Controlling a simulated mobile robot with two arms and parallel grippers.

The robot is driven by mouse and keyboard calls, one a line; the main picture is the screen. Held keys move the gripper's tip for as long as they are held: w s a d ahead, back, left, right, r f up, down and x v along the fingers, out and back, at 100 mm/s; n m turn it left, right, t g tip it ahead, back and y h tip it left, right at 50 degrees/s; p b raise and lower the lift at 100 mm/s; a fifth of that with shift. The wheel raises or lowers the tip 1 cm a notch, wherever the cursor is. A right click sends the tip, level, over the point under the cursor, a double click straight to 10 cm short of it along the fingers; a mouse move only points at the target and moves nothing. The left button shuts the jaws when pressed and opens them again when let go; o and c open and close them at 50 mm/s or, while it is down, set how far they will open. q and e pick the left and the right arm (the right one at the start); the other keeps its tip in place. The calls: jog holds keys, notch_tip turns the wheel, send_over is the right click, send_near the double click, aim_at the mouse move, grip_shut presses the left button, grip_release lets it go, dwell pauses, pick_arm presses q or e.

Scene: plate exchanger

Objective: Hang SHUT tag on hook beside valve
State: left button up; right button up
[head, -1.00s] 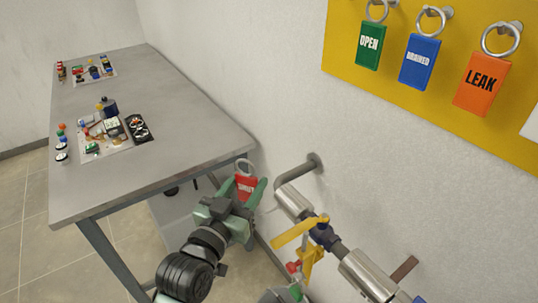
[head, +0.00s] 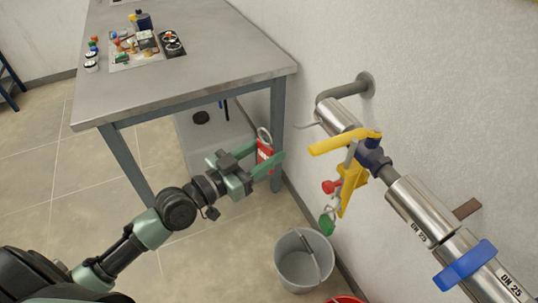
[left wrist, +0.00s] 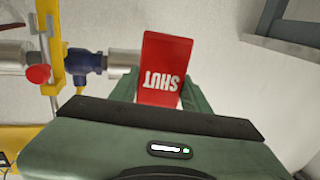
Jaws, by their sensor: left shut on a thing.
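My left gripper (head: 262,166) is shut on the red SHUT tag (head: 265,151), whose metal ring (head: 264,135) stands up above it. In the left wrist view the tag (left wrist: 165,70) sits between the fingers, its white lettering upside down. The valve (head: 374,156) with its yellow lever (head: 340,144) is on the wall pipe, to the right of the gripper and apart from it. A thin grey hook-like wire (head: 306,126) sticks out left of the pipe, beside the valve. My right gripper is not in view.
A yellow bracket (head: 350,190) with a red knob (head: 329,187) and a hanging green piece (head: 326,224) is below the valve. A grey bucket (head: 303,262) stands on the floor below. The workbench (head: 200,88) is at left. Between tag and pipe is free air.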

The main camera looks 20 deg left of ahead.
pick_arm(q)
jog(key=shift+w+d+f, duration=0.1)
jog(key=shift+w+d, duration=0.25)
jog(key=shift+w, duration=0.25)
jog(key=w+d+f, duration=0.2)
jog(key=w+d, duration=0.4)
jog(key=shift+p, duration=0.45)
dwell(0.5)
jog(key=shift+d, duration=0.1)
dwell(0.4)
jog(key=o, duration=1.4)
